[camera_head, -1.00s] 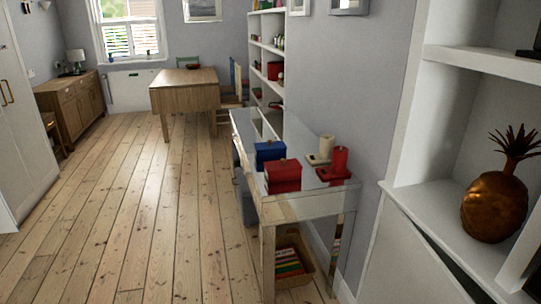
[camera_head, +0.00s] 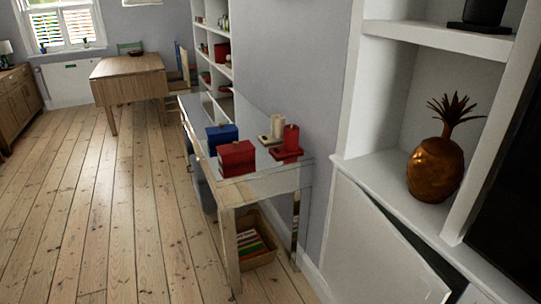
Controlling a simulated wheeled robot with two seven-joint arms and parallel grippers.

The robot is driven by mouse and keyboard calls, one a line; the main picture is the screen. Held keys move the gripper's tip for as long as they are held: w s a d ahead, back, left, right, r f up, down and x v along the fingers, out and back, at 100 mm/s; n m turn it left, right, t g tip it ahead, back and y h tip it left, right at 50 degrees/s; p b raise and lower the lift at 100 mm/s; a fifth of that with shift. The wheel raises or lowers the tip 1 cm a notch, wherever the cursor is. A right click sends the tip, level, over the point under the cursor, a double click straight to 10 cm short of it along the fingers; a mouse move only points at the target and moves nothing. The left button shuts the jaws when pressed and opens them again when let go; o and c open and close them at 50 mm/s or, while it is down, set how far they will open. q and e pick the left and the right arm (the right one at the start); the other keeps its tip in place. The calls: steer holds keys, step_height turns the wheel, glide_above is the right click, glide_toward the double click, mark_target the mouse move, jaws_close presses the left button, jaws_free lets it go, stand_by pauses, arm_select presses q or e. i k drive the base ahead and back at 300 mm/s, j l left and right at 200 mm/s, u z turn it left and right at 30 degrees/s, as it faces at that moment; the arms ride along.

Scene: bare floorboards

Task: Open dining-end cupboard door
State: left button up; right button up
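A white built-in cupboard stands at the lower right, below open shelves. Its door (camera_head: 375,245) is white and stands slightly ajar, with a dark gap along its top and right edge. This door is on the side toward the dining table (camera_head: 130,68). Neither of my grippers shows in the head view.
A mirrored console table (camera_head: 262,186) stands left of the cupboard, holding a blue box (camera_head: 221,138), a red box (camera_head: 236,158) and candles (camera_head: 291,139). A box of books (camera_head: 254,247) sits beneath it. A copper pineapple (camera_head: 435,168) stands on the shelf. Floorboards (camera_head: 95,220) at left are clear.

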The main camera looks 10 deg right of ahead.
mark_target(367, 260)
steer(key=z, duration=1.6)
